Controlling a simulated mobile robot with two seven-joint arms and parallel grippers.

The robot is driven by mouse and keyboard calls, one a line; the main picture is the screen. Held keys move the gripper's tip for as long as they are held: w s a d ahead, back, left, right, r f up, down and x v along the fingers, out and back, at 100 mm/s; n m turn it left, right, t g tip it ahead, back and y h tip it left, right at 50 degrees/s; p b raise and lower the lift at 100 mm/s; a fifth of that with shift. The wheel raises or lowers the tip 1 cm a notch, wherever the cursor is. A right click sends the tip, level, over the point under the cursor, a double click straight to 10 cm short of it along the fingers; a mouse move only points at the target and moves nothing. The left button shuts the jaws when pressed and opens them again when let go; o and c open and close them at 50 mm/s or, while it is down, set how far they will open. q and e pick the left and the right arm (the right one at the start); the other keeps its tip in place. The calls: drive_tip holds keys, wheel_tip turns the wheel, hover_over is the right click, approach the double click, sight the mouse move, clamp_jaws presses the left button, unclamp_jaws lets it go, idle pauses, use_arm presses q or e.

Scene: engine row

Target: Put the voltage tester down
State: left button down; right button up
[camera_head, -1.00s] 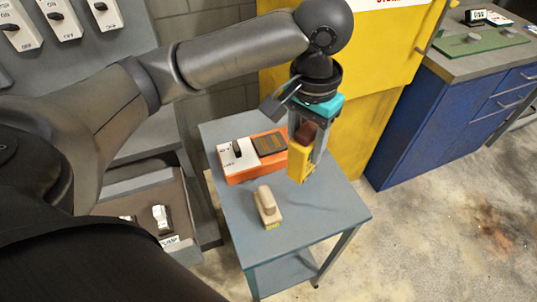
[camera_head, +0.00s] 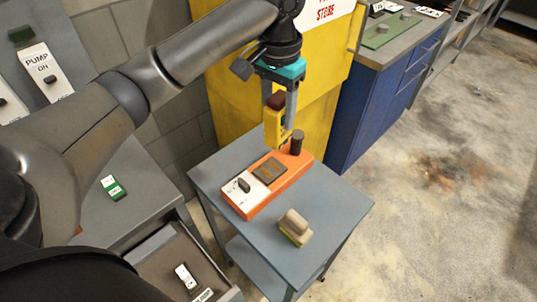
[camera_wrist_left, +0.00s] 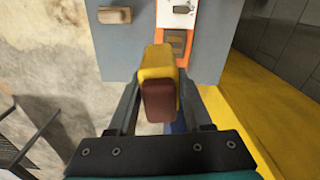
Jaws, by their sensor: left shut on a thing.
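The voltage tester (camera_head: 273,127) is yellow with a dark red-brown top end. My left gripper (camera_head: 279,116) is shut on it and holds it upright, pointing down, by the far end of the orange unit. Whether its lower end touches anything I cannot tell. In the left wrist view the tester (camera_wrist_left: 158,62) sits between both fingers, its brown end towards the camera. The grey-blue table (camera_head: 222,163) stands below. My right gripper is not in view.
The orange unit (camera_head: 284,186) has a white switch plate, a dark panel and a dark upright cylinder (camera_head: 297,142). A beige-topped block (camera_head: 295,227) lies at the front of the table. The right part of the tabletop is clear. A yellow cabinet (camera_head: 232,84) stands behind.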

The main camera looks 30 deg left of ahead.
use_arm(q)
drive_tip(key=w+a+r+m+p, duration=0.1)
drive_tip(key=w+a+r+p, duration=0.2)
drive_tip(key=r+p, duration=0.2)
drive_tip(key=shift+w+a+f+b, duration=0.1)
drive_tip(key=shift+f+b, duration=0.45)
drive_tip(key=shift+f, duration=4.55)
drive_tip(key=shift+a+f+b, duration=0.1)
drive_tip(key=shift+f+b, duration=0.4)
drive_tip(key=shift+f, duration=4.6)
drive_tip(key=shift+f, duration=0.1)
drive_tip(key=shift+c, duration=1.6)
unclamp_jaws()
wheel_tip(320, 180, up, 12)
drive_tip(key=p, duration=0.1)
